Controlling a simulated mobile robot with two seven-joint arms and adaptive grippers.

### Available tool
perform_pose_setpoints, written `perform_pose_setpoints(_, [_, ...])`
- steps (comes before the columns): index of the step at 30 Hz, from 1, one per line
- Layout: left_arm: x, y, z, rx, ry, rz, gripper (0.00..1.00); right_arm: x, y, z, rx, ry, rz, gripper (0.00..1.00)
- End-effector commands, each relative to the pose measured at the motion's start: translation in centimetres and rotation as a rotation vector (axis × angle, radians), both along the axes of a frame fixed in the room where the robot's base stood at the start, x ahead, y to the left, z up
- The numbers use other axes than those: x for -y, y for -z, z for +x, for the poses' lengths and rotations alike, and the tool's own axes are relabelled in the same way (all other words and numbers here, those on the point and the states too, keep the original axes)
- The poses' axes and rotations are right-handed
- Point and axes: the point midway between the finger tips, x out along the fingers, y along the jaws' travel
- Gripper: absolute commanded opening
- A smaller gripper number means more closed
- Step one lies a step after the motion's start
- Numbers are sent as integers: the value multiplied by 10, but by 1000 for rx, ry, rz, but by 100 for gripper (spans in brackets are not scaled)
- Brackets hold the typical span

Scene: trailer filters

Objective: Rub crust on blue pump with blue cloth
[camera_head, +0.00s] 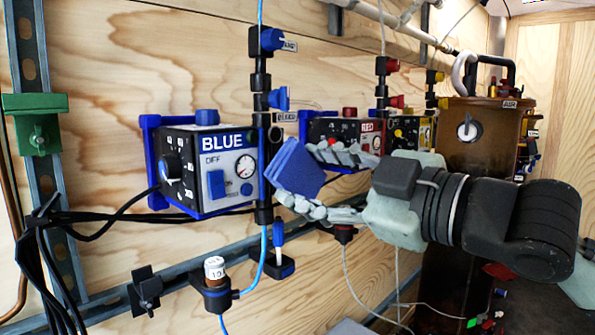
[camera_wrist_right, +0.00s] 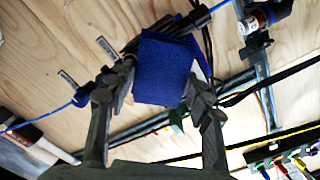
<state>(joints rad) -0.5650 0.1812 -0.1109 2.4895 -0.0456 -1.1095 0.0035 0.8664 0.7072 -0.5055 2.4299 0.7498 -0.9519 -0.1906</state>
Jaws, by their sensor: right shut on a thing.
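The blue pump (camera_head: 228,165) is a box with blue end frames, a dial, a gauge and the label BLUE, fixed to the wooden wall. The blue cloth (camera_head: 297,168) is a folded square pad, tilted, just right of the pump's front in the head view. My right gripper (camera_head: 298,178) is shut on the cloth, with a finger on either side of it. The cloth also shows between the fingers in the right wrist view (camera_wrist_right: 163,72). I cannot tell whether cloth and pump touch. I cannot make out any crust on the pump. My left gripper is out of view.
A red pump (camera_head: 345,130) and a yellow pump (camera_head: 408,133) stand behind my right gripper. A brown tank (camera_head: 480,135) stands at the right. Black cables (camera_head: 110,220), a vertical pipe with blue valves (camera_head: 262,85) and a small bottle (camera_head: 214,270) surround the blue pump.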

Motion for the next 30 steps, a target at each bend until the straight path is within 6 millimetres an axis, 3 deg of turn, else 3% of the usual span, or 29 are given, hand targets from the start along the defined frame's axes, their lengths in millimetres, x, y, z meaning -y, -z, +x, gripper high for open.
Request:
perform_pose_setpoints(10, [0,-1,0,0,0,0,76,2,0,-2,1,1,0,26])
perform_pose_setpoints(21, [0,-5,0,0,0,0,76,22,0,-21,0,1,-1,26])
perform_pose_setpoints(30, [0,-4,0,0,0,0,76,22,0,-22,1,-1,0,26])
